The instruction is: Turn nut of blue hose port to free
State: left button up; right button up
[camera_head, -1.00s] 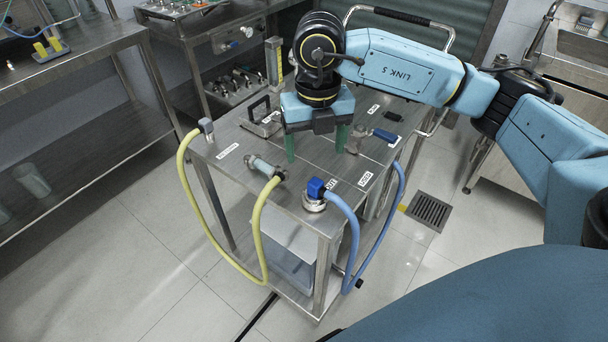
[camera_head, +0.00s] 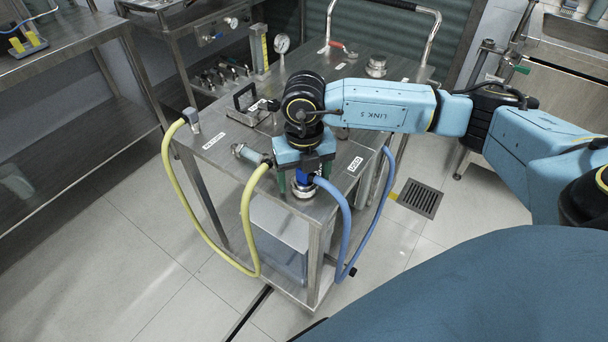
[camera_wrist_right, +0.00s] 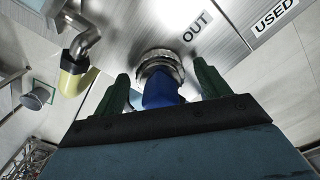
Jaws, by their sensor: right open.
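The blue hose (camera_head: 346,228) ends in a blue elbow (camera_wrist_right: 160,92) on a port near the front corner of the steel cart top. A silvery ribbed nut (camera_wrist_right: 159,62) sits around the port under the elbow; in the head view the nut (camera_head: 303,192) shows just below my right gripper. My right gripper (camera_head: 304,178) points down over the port with its green fingers open. In the right wrist view the fingers (camera_wrist_right: 160,82) stand on either side of the elbow and nut, with visible gaps. The blue hose's other end is hidden behind the arm. My left gripper is not in view.
A yellow hose (camera_head: 190,220) loops off the cart's left side, its near end close to my right gripper. A black handle (camera_head: 246,98), a gauge (camera_head: 282,44) and a metal fitting (camera_head: 376,66) stand farther back. Open floor lies right of the cart (camera_head: 318,215).

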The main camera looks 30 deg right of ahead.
jog(key=c, duration=1)
